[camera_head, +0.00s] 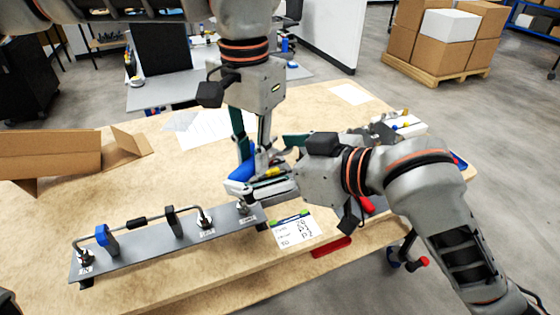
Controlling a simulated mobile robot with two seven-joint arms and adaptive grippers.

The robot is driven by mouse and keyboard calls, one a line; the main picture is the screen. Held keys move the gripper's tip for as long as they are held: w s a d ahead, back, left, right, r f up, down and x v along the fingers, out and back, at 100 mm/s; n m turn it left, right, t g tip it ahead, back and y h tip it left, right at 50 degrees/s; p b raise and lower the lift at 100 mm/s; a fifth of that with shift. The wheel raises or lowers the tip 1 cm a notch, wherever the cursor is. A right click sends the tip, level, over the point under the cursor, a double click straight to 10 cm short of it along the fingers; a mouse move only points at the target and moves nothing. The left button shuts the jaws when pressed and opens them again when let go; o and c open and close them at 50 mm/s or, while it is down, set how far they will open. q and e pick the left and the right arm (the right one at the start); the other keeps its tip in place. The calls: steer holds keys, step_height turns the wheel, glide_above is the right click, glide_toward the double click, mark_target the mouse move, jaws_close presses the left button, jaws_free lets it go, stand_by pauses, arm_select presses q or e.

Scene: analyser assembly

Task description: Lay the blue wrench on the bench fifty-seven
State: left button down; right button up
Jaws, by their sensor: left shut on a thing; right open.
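The blue wrench (242,171) shows as a blue piece at the tips of my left gripper (252,156), which points down from above and is shut on it. Most of the wrench is hidden by the fingers and by my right gripper. My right gripper (264,181) reaches in from the right, open, close beside and below the left one. I cannot tell whether the wrench touches anything below. The wooden bench (170,270) lies beneath both grippers.
A grey plate (150,253) with fittings, a bent tube and a blue clip is at the bench's front left. A handwritten card (296,231) and red item (331,247) lie near the front edge. An opened cardboard box (55,155) is at left; papers (215,128) lie behind.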

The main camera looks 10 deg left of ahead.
steer(key=shift+w+a+f, duration=0.15)
steer(key=shift+a+f, duration=0.15)
steer(key=shift+a, duration=0.05)
arm_select(q)
steer(key=shift+r, duration=0.1)
arm_select(e)
steer(key=c, duration=1.1)
arm_select(q)
steer(key=c, duration=1.9)
jaws_free()
steer(key=shift+o, duration=0.4)
arm_select(e)
steer(key=shift+c, duration=0.3)
